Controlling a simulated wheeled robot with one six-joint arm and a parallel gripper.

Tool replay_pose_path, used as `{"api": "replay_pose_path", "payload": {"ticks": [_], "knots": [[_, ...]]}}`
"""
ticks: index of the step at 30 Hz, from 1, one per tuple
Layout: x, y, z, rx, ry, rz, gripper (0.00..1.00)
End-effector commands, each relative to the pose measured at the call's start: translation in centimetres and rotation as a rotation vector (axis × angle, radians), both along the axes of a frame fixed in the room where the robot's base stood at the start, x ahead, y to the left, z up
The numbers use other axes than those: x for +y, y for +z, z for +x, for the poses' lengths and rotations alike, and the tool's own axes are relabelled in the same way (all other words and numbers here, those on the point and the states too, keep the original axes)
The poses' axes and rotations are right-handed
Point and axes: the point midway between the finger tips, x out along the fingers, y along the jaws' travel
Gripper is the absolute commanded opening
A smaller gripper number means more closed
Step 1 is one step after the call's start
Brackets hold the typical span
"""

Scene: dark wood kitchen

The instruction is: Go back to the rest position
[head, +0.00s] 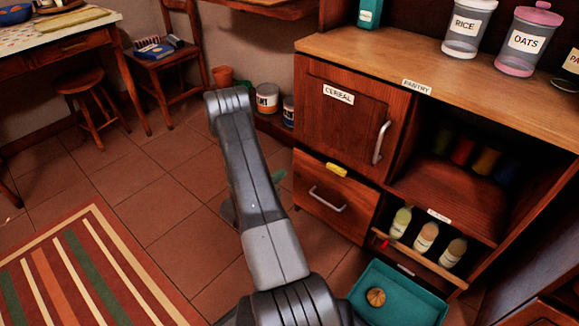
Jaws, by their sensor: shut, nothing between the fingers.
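My grey arm (262,215) rises from the bottom middle and reaches up over the floor to a bent joint at its top. The arm hides whatever is behind it, and my gripper's fingers do not show. The cereal cupboard (340,118) to the right of the arm is shut. The drawer (330,198) below it also looks shut, with a small yellow thing (337,170) at its top edge.
The wooden counter (390,60) holds rice (467,27) and oats (527,42) jars. A teal tray (385,312) with a round brown item stands low right, below a bottle rack. A chair (168,58), stool (88,88) and striped rug (85,265) are left. Tiled floor is clear between.

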Motion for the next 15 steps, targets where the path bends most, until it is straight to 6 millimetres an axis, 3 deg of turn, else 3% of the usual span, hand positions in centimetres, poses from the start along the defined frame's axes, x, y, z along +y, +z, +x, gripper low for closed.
{"api": "replay_pose_path", "payload": {"ticks": [6,15], "knots": [[1.8,0.0,-2.2,0.002,0.003,-0.002,0.0],[2.1,-0.1,-2.8,0.001,0.001,-0.001,0.0]]}}
